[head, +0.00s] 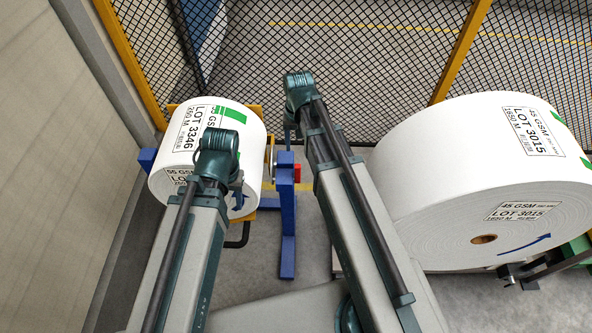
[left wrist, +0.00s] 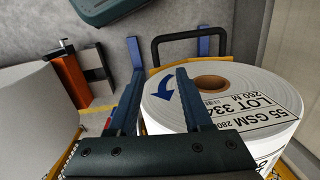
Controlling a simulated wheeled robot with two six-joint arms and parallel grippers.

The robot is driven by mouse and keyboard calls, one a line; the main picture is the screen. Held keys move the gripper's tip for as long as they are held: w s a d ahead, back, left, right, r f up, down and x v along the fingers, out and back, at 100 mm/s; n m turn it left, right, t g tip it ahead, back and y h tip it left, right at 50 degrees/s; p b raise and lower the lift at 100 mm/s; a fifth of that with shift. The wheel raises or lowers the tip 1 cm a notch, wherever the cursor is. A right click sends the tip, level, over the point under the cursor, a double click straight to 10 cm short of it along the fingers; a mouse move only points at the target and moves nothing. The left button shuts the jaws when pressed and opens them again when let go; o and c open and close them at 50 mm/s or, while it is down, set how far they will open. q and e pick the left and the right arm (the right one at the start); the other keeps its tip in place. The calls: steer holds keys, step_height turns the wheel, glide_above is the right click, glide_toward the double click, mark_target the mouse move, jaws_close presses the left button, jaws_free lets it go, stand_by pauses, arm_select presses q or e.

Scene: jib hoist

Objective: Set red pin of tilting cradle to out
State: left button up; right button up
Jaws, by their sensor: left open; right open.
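The tilting cradle has a blue stand (head: 286,215) and a yellow-orange frame. It bears a white roll marked LOT 3346 (head: 253,128). A small red piece (head: 297,173), which looks like the red pin, sits at the top of the blue stand, right of the roll. I cannot tell how far out it stands. My left gripper (head: 238,194) is open over the near side of this roll. In the left wrist view the open left jaws (left wrist: 158,73) are empty, close to the roll's end face (left wrist: 238,95). My right gripper (head: 291,135) is open, above and behind the red piece, its fingers mostly hidden.
A large white roll marked LOT 3015 (head: 470,165) stands at the right. A mesh fence (head: 370,55) with yellow posts closes the back, and a wall (head: 60,150) the left. A black bar handle (left wrist: 190,36) projects by the cradle.

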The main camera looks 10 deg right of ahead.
mark_target(298, 166)
step_height(298, 166, down, 14)
steer(key=b, duration=1.3)
steer(key=shift+r, duration=0.25)
jaws_close()
stand_by(0.5)
